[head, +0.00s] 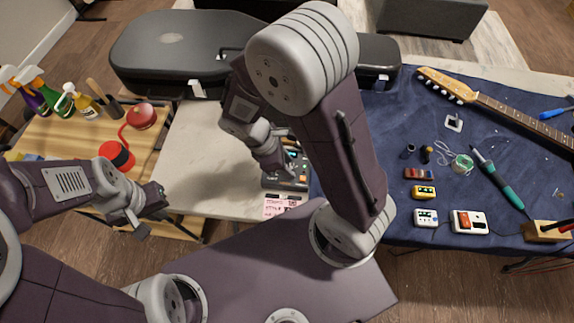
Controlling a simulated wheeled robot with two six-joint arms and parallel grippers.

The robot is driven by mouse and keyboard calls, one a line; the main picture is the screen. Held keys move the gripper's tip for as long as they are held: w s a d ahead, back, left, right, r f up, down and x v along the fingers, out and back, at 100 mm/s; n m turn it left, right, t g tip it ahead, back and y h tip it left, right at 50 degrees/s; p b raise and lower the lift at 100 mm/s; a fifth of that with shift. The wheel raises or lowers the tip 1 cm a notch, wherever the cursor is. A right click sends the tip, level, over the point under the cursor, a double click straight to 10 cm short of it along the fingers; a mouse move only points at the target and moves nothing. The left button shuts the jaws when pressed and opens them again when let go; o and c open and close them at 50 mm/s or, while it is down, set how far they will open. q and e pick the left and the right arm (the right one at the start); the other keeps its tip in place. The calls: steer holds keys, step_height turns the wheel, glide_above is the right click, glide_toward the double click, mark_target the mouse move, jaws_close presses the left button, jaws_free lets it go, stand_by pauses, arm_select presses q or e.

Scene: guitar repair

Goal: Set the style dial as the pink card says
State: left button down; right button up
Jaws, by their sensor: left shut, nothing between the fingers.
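The pink card (282,206) lies on the pale table top near its front edge, with dark printing too small to read. Just behind it sits a dark grey device (284,182) with small coloured parts, partly covered by my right arm; I cannot make out the style dial. My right gripper (277,166) points down at the device's back left part, and its fingertips are too small and hidden to judge. My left gripper (157,208) is shut and empty, off the table's left front side, well apart from the card and device.
A black guitar case (170,50) lies along the back. A wooden cart (60,140) at left holds spray bottles and red items. At right, a blue cloth (400,150) carries a guitar neck (500,98), several small pedals and a soldering iron (497,178). The pale table's left part is clear.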

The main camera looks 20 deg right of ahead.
jaws_close()
steer(key=m+p, duration=0.1)
steer(key=m+g+p, duration=0.1)
steer(key=shift+w+d+r+p, duration=0.1)
steer(key=shift+r+p, duration=0.15)
steer(key=shift+p, duration=0.05)
steer(key=m+p, duration=0.1)
steer(key=m, duration=0.1)
steer(key=m+g+y+p, duration=0.1)
steer(key=m+p, duration=0.1)
steer(key=shift+w+d+m+p, duration=0.2)
steer(key=shift+m+p, duration=0.1)
steer(key=shift+m, duration=0.1)
steer(key=m+p, duration=0.1)
steer(key=m+y+p, duration=0.1)
steer(key=m, duration=0.1)
steer(key=m+g+y+p, duration=0.1)
steer(key=m, duration=0.1)
steer(key=shift+w+d+f, duration=0.1)
steer(key=shift+w+d, duration=0.05)
steer(key=shift+d, duration=0.1)
steer(key=m+p, duration=0.1)
steer(key=m, duration=0.1)
steer(key=m+y+p, duration=0.1)
steer(key=shift+d+m+y, duration=0.15)
steer(key=shift+m+y, duration=0.15)
steer(key=shift+m, duration=0.1)
steer(key=shift+d+f+m+y+p, duration=0.1)
steer(key=shift+m+y+p, duration=0.35)
steer(key=shift+m, duration=0.65)
